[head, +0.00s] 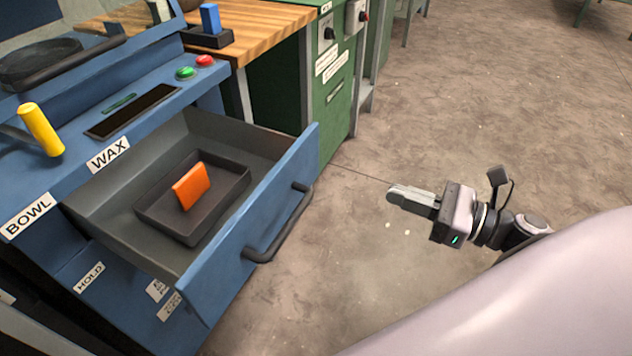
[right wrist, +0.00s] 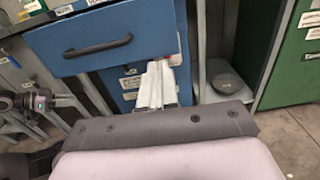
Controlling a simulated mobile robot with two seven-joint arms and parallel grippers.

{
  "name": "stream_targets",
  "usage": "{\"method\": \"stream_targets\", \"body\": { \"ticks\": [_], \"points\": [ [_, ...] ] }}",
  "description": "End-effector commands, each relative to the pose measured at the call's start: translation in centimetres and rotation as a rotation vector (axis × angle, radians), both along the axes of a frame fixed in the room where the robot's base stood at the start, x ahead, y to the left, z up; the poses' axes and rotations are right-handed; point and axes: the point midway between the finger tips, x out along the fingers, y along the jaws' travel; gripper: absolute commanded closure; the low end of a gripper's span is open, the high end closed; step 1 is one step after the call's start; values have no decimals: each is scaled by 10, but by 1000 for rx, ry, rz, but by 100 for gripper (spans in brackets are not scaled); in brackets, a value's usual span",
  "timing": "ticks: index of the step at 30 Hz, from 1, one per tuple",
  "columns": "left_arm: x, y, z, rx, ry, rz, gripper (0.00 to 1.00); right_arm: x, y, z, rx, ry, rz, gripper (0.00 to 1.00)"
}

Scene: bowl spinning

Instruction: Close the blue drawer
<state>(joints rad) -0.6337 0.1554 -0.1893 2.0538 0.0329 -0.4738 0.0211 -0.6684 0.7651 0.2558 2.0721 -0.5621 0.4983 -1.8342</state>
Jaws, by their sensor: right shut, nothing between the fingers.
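The blue drawer (head: 262,229) is pulled well out of the blue cabinet (head: 60,182), with a dark curved handle (head: 280,226) on its front. Inside it a dark tray (head: 222,210) holds an orange block (head: 190,186). My right gripper (head: 393,194) is shut and empty, over the floor to the right of the drawer and apart from the handle. In the right wrist view its fingers (right wrist: 157,68) point towards the cabinet, and the drawer front (right wrist: 145,48) shows beyond. Part of my left arm (right wrist: 38,101) shows at the left of that view; its finger opening is unclear.
On the cabinet top are a yellow lever (head: 41,129), a green button (head: 186,73) and a red button (head: 205,60). A green cabinet (head: 333,90) and a wooden bench top (head: 262,27) stand behind. The floor (head: 480,110) at the right is clear.

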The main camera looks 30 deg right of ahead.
Motion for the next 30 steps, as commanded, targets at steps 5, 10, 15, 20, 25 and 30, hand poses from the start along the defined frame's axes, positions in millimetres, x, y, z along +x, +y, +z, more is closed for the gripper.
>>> {"method": "stream_targets", "body": {
  "ticks": [5,10,15,20,25,30],
  "points": [
    [1,-1,2,-3,-8,-3,65,7,6,1,-19,-18,12,100],
    [3,-3,4,-5,-18,-6,65,23,18,2,-18,-18,10,100],
    [5,-5,4,-6,-21,-9,65,38,30,2,-16,-17,9,100],
    [5,-6,4,-8,-23,-11,65,52,40,1,-14,-15,7,100],
    [5,-7,5,-11,-24,-9,65,66,51,2,-15,-15,7,100],
    [5,-7,6,-14,-23,-5,65,79,61,2,-16,-16,6,100]
  ]
}}
